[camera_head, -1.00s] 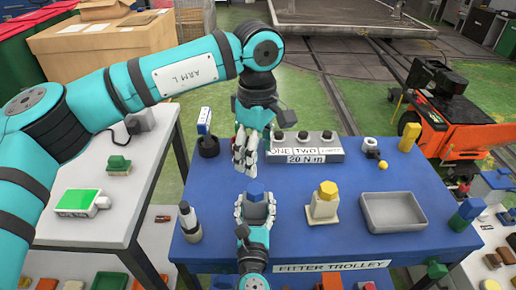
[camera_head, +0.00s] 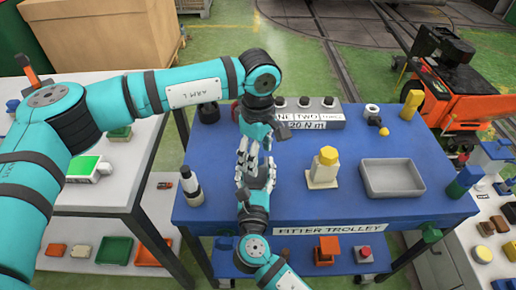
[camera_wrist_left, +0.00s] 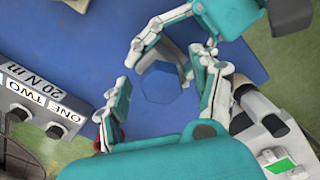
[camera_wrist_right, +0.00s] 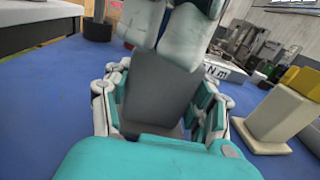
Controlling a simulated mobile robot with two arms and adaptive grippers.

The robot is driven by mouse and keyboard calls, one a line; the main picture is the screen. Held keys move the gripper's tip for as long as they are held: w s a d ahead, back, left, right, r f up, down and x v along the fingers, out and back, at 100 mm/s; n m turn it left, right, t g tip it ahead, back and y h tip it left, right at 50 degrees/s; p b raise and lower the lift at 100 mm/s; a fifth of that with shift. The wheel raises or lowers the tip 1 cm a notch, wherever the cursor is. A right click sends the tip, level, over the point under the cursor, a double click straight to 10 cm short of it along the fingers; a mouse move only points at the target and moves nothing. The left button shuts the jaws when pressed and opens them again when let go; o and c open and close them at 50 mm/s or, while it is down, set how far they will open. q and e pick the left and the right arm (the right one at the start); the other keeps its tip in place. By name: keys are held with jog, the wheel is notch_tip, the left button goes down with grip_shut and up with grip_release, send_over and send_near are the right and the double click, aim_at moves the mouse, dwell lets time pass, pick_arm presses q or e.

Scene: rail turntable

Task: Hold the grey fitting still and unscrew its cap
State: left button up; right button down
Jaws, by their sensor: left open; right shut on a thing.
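The grey fitting (camera_wrist_right: 160,88) stands between the fingers of my right gripper (camera_wrist_right: 158,105), which is shut on it above the blue trolley top. Its blue faceted cap (camera_wrist_left: 160,82) shows in the left wrist view between the spread fingers of my left gripper (camera_wrist_left: 165,92). The left gripper is open and points down over the fitting; in the right wrist view its fingers come in from the top and hide the cap. In the head view the left gripper (camera_head: 246,158) is directly above the right gripper (camera_head: 254,180), and they hide fitting and cap.
On the blue trolley (camera_head: 300,218), a cream fitting with a yellow cap (camera_head: 324,168) and a grey tray (camera_head: 393,180) stand to the right. A black-and-white bottle (camera_head: 191,186) stands left. The trolley's front strip is mostly clear.

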pick_arm(q)
jog(key=c, duration=1.3)
jog(key=n, duration=0.6)
jog(key=shift+w, duration=0.2)
jog(key=n, duration=0.6)
jog(key=shift+w, duration=0.15)
